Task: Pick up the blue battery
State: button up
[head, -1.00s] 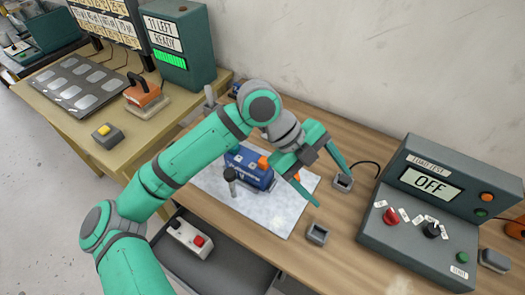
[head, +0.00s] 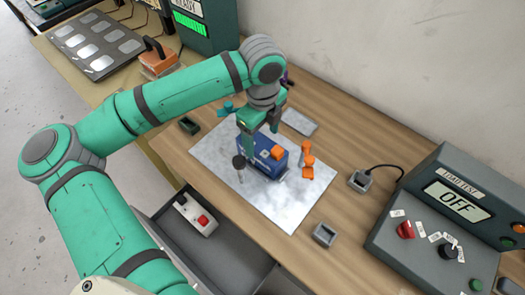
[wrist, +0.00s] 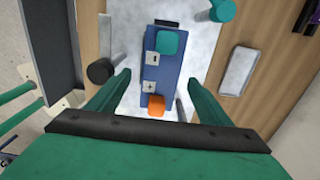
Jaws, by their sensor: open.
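The blue battery (head: 266,164) sits on the white mat (head: 225,150) on the wooden table. The wrist view shows its top (wrist: 155,66), with minus and plus labels, a teal block at the far end and an orange block (wrist: 156,101) at the near end. My gripper (head: 259,138) is over the battery and points down. In the wrist view its open fingers (wrist: 156,78) show on either side of the battery, with nothing held. My gripper hides part of the battery in the head view; I cannot tell whether the fingers touch it.
A black-topped post (head: 239,162) stands close to the battery's left. An orange clamp-like piece (head: 307,162) stands to its right. Small grey sockets (head: 325,234) and the load-test box (head: 440,215) lie farther right. An open drawer (head: 230,262) is in front.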

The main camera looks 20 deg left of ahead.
aim_at(262, 144)
jog(key=shift+w+a+f, duration=0.1)
jog(key=shift+w+f, duration=0.05)
jog(key=shift+f, duration=1.25)
jog(key=shift+w+f, duration=0.1)
jog(key=shift+f, duration=1.3)
jog(key=shift+s, duration=0.1)
jog(key=c, duration=1.8)
jog(key=shift+r, duration=0.15)
grip_shut()
